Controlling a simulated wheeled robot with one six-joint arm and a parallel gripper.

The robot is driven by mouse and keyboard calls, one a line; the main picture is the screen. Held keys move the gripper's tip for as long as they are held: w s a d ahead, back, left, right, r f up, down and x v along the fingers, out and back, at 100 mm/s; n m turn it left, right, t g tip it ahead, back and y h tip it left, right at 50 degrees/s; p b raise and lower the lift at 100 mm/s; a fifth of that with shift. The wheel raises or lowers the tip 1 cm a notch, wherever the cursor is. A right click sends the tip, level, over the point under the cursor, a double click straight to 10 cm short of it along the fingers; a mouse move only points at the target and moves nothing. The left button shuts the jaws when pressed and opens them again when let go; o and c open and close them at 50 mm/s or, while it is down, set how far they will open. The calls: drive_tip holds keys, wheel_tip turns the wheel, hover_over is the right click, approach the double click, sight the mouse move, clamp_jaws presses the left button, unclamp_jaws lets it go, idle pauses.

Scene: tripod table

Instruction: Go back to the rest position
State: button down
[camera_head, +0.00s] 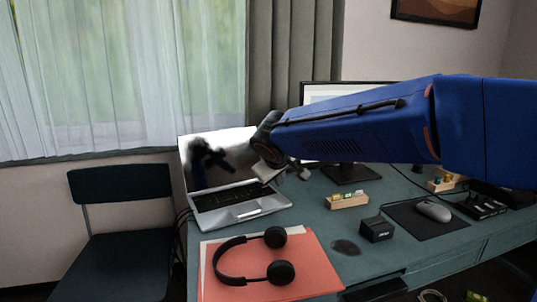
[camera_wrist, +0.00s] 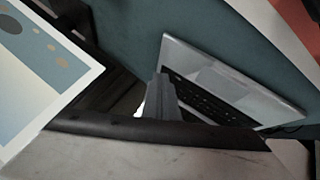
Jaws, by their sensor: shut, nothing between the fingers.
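My blue arm reaches in from the right in the head view. My gripper (camera_head: 268,150) is at its left end, in front of the open laptop (camera_head: 240,213) and above the desk. Much of the gripper is hidden by the arm's end. In the wrist view the shut, empty fingers (camera_wrist: 163,90) show as a grey bar pointing up the picture. The laptop (camera_wrist: 235,80) lies beyond them to the right.
The desk (camera_head: 320,228) also holds a monitor (camera_head: 348,174), a wooden block holder (camera_head: 346,201), a black box (camera_head: 376,229), a mouse (camera_head: 434,211) and black headphones (camera_head: 232,279) on a red folder (camera_head: 310,265). A dark chair (camera_head: 118,230) stands at left.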

drive_tip(key=s+d+f+m, duration=0.1)
drive_tip(key=s+d, duration=0.4)
drive_tip(key=d, duration=0.1)
drive_tip(key=s+d+f+m+g, duration=0.1)
drive_tip(key=s+d, duration=0.5)
drive_tip(key=d, duration=0.1)
drive_tip(key=s+d+f+m+g, duration=0.1)
drive_tip(key=s+d+m, duration=0.1)
drive_tip(key=s+d, duration=0.3)
drive_tip(key=shift+s+d+f+h, duration=0.1)
drive_tip(key=shift+s+d+h, duration=0.05)
drive_tip(key=shift+d, duration=0.3)
drive_tip(key=shift+s+d+f+h, duration=0.1)
drive_tip(key=shift+d+h, duration=0.05)
drive_tip(key=shift+d, duration=0.25)
drive_tip(key=s+d+f+m+g, duration=0.1)
drive_tip(key=s+d+f, duration=0.2)
drive_tip(key=s, duration=0.6)
drive_tip(key=s+d+f+m+y, duration=0.1)
drive_tip(key=s+d+f+m, duration=0.1)
drive_tip(key=s+f, duration=0.4)
drive_tip(key=shift+s+d+g, duration=0.4)
drive_tip(key=shift+s+d, duration=0.15)
drive_tip(key=shift+s, duration=1.6)
